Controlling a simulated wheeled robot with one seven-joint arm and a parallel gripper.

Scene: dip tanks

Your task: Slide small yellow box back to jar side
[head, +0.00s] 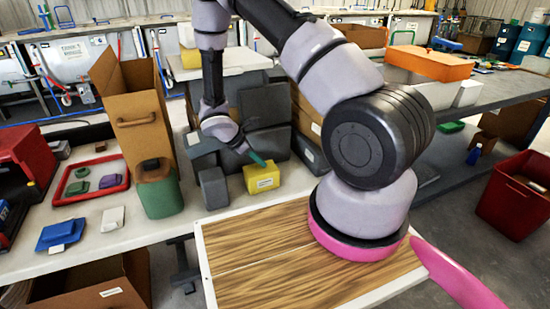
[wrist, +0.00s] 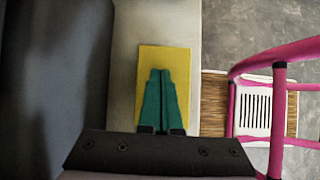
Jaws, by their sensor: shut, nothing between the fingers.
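The small yellow box (head: 262,179) stands on the light table among dark grey boxes, near the table's front edge. It also shows in the wrist view (wrist: 181,62), below the fingers. My gripper (head: 262,162) has green fingers, shut with nothing between them. Its tips are at the top of the yellow box; I cannot tell whether they touch it. In the wrist view my gripper (wrist: 160,72) covers the box's middle and near part. A green jar (head: 158,192) with a dark lid stands to the left on the same table, in front of a brown cardboard box.
A small grey box (head: 213,188) stands between the jar and the yellow box. Larger dark grey boxes (head: 267,125) stand behind. The tall cardboard box (head: 140,115) is behind the jar. A red tray (head: 92,180) lies farther left. Bare table shows between jar and grey box.

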